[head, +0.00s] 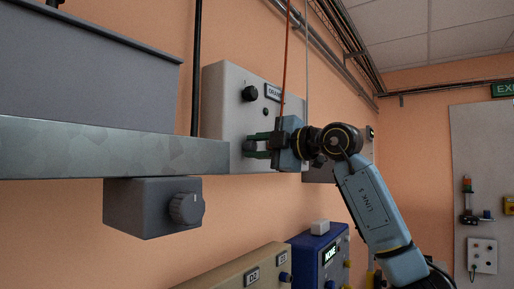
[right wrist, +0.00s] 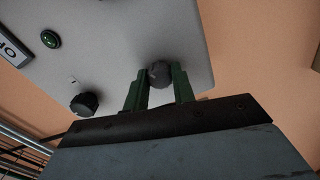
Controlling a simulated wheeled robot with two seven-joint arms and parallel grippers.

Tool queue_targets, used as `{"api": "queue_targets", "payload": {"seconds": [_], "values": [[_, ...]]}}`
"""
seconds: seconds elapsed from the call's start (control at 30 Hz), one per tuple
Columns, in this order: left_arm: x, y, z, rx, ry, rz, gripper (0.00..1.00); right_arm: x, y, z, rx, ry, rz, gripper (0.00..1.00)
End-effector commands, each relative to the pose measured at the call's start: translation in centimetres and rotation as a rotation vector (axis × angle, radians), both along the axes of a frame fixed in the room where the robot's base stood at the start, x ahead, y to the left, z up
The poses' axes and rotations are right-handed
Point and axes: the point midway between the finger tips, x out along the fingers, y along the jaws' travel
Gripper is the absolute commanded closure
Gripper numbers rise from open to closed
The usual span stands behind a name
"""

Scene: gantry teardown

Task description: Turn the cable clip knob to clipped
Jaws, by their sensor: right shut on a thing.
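A grey wall panel (head: 222,118) carries a dark knob (head: 250,93), which also shows in the right wrist view (right wrist: 85,103). My right gripper (head: 250,146) reaches the panel's lower part from the right. Its green fingers are shut on a round dark knob (right wrist: 160,73) near the panel's edge; in the head view the fingers hide this knob. A grey box (head: 145,208) under the metal shelf has another dark knob (head: 186,208) with a light mark. I cannot read which knob is the cable clip one. My left gripper is not in view.
A metal shelf edge (head: 110,150) with a grey bin (head: 85,65) is at the left. An orange cable (head: 285,60) hangs before the panel. The panel has a label (head: 272,92) and a green button (right wrist: 50,38). A blue box (head: 318,258) stands below.

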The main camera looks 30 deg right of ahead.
Motion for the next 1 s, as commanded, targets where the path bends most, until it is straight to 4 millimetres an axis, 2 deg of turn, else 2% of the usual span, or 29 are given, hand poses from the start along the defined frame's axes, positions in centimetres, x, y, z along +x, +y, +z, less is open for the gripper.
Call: {"api": "queue_targets", "payload": {"seconds": [0.5, 1.0], "values": [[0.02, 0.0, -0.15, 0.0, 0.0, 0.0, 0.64, 0.01, -0.08, -0.01, 0.356, 0.146, -0.002, 0.97], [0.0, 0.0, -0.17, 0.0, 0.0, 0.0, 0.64, 0.02, -0.1, -0.03, 0.451, 0.186, -0.002, 0.97]]}}
